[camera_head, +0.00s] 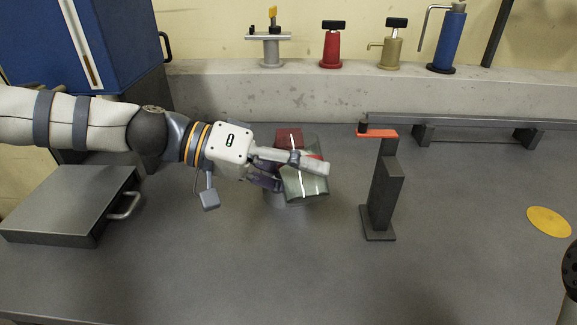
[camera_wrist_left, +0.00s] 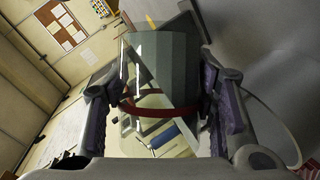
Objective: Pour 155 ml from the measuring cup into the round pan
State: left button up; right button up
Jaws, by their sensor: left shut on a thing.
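The measuring cup (camera_head: 311,185) is clear greenish glass with a red band; it also shows in the left wrist view (camera_wrist_left: 165,75). My left gripper (camera_head: 300,168) is shut on it, fingers on both sides near the band. The cup looks tilted, held above the bench. A round grey shape (camera_head: 284,199), perhaps the round pan, shows partly beneath the cup; the cup and gripper hide much of it. I cannot tell the liquid level or whether any liquid is flowing. My right gripper is not clearly in view.
A dark post with an orange arm (camera_head: 377,133) stands right of the cup. A dark red block (camera_head: 289,137) is just behind the cup. A grey case (camera_head: 70,205) lies at left, a yellow disc (camera_head: 549,222) at right. The front middle bench is clear.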

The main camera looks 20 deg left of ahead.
pick_arm(q)
jog(key=shift+f+n+g+h+b, duration=0.3)
jog(key=shift+n+g, duration=0.1)
jog(key=shift+n, duration=0.1)
pick_arm(e)
jog(key=shift+s+f, duration=0.4)
dwell(1.0)
pick_arm(q)
jog(key=shift+w+a+r+n+h, duration=0.1)
jog(key=shift+r+n+h, duration=0.3)
jog(key=shift+r+n, duration=0.25)
dwell(1.5)
jog(key=shift+w+a+r+n+g+h+b, duration=0.3)
jog(key=shift+w+a+n+g, duration=0.1)
jog(key=shift+w+n, duration=0.3)
pick_arm(e)
jog(key=shift+s+f, duration=0.3)
dwell(1.0)
pick_arm(q)
jog(key=shift+w+r+n, duration=0.15)
jog(key=shift+r+n, duration=0.1)
jog(key=shift+n, duration=0.1)
dwell(1.0)
